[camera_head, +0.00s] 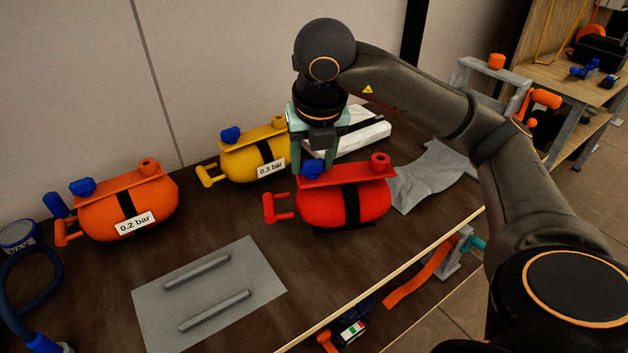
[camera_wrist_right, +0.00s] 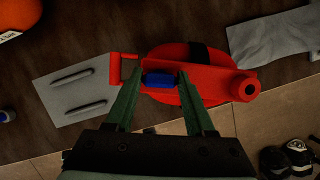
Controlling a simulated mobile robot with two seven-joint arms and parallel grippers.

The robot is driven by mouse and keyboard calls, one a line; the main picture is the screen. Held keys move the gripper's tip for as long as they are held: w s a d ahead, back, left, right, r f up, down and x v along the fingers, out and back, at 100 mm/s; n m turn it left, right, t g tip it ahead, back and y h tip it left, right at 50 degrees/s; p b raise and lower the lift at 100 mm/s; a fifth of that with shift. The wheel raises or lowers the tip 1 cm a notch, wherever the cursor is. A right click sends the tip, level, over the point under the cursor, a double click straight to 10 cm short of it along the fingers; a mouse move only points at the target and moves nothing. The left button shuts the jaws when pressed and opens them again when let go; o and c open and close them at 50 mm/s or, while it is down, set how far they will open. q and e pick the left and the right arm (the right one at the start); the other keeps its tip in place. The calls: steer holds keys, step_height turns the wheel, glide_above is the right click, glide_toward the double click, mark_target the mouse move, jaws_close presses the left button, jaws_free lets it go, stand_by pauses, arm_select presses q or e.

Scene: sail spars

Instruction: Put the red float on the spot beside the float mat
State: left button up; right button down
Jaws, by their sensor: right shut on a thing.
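The red float (camera_head: 345,205) has a black strap, a blue knob and a red cap on its top rail, and a red handle at its left end. It is to the right of the grey float mat (camera_head: 245,258), which has two raised bars. The mat also shows in the wrist view (camera_wrist_right: 68,112). My right gripper (camera_head: 313,165) is above the float, its green fingers on either side of the blue knob (camera_wrist_right: 158,79), shut on it. A dark patch shows under the float; I cannot tell whether the float touches it. My left gripper is not in view.
An orange float (camera_head: 130,210) labelled 0.2 bar and a yellow float (camera_head: 248,157) labelled 0.3 bar stand behind. A grey cloth (camera_head: 430,175) lies right of the red float. A blue hose (camera_head: 22,300) is at the left. The table's front edge is close to the red float.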

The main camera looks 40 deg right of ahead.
mark_target(314, 173)
steer(key=shift+w+d+f, duration=0.1)
steer(key=shift+d+f, duration=0.1)
steer(key=x, duration=0.2)
steer(key=shift+f, duration=0.7)
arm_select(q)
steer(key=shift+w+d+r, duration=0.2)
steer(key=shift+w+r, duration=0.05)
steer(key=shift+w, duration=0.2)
arm_select(e)
steer(key=shift+f+b, duration=0.2)
steer(key=shift+b, duration=0.1)
steer(key=shift+c, duration=1.3)
jaws_free()
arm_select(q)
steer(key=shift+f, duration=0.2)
arm_select(e)
steer(key=shift+r, duration=0.1)
